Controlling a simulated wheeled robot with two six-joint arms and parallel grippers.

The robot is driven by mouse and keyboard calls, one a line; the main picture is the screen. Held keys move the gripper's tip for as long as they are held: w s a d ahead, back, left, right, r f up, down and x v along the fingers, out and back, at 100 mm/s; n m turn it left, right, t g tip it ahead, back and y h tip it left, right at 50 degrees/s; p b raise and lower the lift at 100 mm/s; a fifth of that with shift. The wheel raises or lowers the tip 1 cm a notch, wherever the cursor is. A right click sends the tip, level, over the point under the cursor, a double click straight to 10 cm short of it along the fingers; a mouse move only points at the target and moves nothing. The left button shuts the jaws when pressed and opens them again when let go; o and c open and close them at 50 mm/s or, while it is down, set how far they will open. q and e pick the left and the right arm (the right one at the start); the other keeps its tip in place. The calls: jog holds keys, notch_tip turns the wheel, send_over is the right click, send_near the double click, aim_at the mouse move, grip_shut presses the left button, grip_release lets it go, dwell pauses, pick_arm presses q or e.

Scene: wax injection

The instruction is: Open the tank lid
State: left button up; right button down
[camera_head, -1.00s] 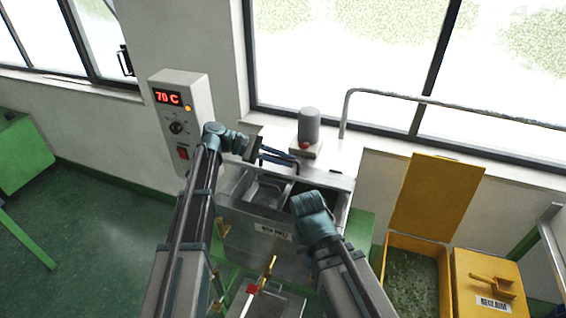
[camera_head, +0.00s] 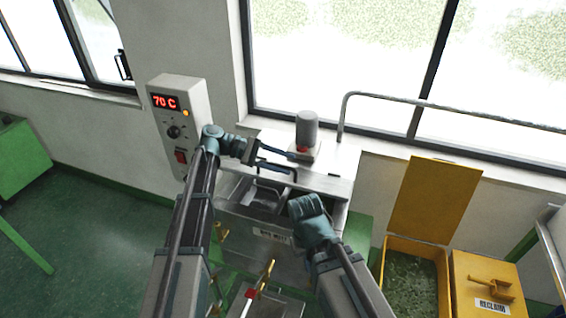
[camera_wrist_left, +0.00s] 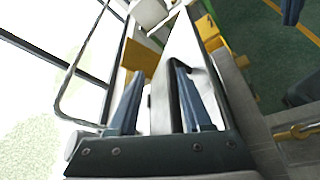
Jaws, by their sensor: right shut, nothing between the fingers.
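The tank (camera_head: 255,236) is a metal box below the window. Part of its top is open, with a metal tray (camera_head: 262,196) inside. A flat metal lid panel (camera_head: 325,186) lies across the back of its top. My left gripper (camera_head: 297,163) is open above the back of the tank, its fingers pointing right. In the left wrist view, the spread fingers (camera_wrist_left: 160,75) have a pale panel with a dark edge between them; I cannot tell whether they touch it. My right gripper (camera_head: 308,208) is over the tank's right front, its fingertips hidden behind its wrist.
A control box (camera_head: 180,120) reading 70 C stands left of the tank. A grey cylinder (camera_head: 307,130) stands behind it. A yellow bin (camera_head: 415,245) with a raised lid and a yellow reclaim box (camera_head: 485,275) stand at the right. Brass valves (camera_head: 266,272) are in front.

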pick_arm(q)
jog(key=shift+r+p, duration=0.85)
jog(key=s+r+p, duration=0.3)
jog(key=s, duration=1.3)
jog(key=shift+d+r, duration=0.15)
jog(key=shift+d, duration=0.1)
